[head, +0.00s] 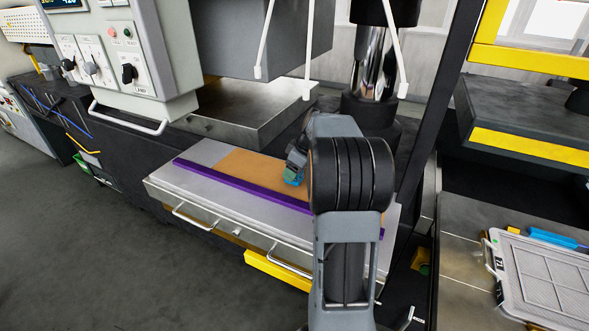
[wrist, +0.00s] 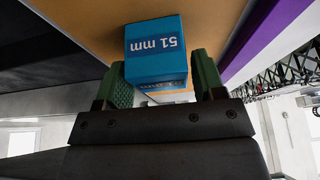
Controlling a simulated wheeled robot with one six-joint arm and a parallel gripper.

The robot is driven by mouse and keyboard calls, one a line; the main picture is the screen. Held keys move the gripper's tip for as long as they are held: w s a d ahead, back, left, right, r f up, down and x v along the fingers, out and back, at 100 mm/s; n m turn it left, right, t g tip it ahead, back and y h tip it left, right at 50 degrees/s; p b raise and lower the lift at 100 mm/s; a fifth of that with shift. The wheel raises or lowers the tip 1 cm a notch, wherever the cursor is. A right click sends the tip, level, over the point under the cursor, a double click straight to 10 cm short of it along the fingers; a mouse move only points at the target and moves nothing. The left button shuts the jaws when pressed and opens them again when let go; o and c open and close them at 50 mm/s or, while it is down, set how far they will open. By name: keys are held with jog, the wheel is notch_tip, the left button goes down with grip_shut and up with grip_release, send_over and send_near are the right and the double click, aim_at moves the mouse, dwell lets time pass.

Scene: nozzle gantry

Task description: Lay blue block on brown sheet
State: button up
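The blue block (wrist: 154,45), marked "51 mm", is between the two green fingers of my gripper (wrist: 162,78) in the wrist view. In the head view the block (head: 293,176) shows low at the end of my gripper (head: 296,165), over the brown sheet (head: 245,164). The sheet lies flat on a grey tabletop, and my arm hides its right part. The sheet also shows behind the block in the wrist view (wrist: 95,25). I cannot tell whether the block touches the sheet.
A purple strip (head: 235,184) runs along the front of the sheet. The grey tabletop (head: 170,180) has handles on its front. A control box (head: 125,55) and a large grey machine head (head: 260,40) overhang the back. A framed filter panel (head: 545,275) lies at the right.

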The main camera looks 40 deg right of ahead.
jog(key=shift+o, duration=1)
jog(key=shift+r, duration=0.15)
jog(key=v, duration=1.2)
jog(key=s+a+f+m+h, duration=0.1)
jog(key=s+a, duration=0.1)
jog(key=a, duration=0.6)
jog(key=s+a+f+m, duration=0.1)
jog(key=s+a+m, duration=0.15)
jog(key=a, duration=0.45)
jog(key=s+a+f+m+h, duration=0.1)
jog(key=s+a+f+m, duration=0.1)
jog(key=s+a+f, duration=0.6)
jog(key=shift+s+a+t+b, duration=0.3)
jog(key=shift+s+a, duration=0.6)
jog(key=shift+s, duration=0.25)
jog(key=shift+f, duration=0.1)
